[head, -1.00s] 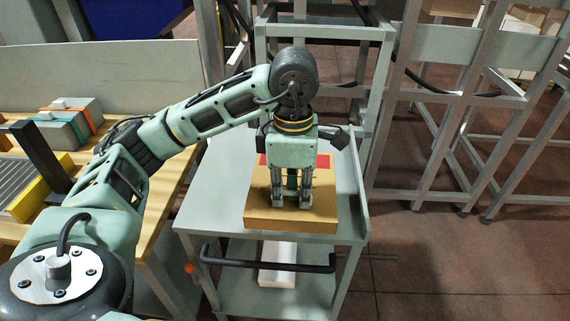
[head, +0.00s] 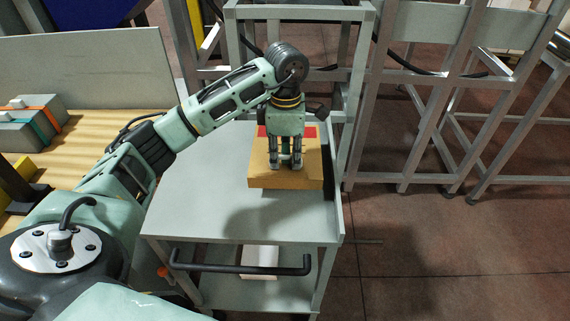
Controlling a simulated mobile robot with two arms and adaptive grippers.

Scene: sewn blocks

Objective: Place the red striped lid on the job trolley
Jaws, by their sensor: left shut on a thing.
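The lid (head: 260,172) is a flat tan box shape with a red stripe (head: 262,131) showing at its far side. My left gripper (head: 286,166) points down at the middle of the lid and is shut on it, hiding part of its top. The lid is over the far right part of the grey top of the job trolley (head: 190,215), close to the raised right edge. I cannot tell whether its underside touches the trolley top. My right gripper is out of view.
The trolley's black handle (head: 240,269) is at the near side, with a white block (head: 259,262) on the lower shelf. A wooden bench (head: 95,145) with grey strapped boxes (head: 25,122) stands left. Metal frames (head: 420,100) stand behind and right. The near trolley top is clear.

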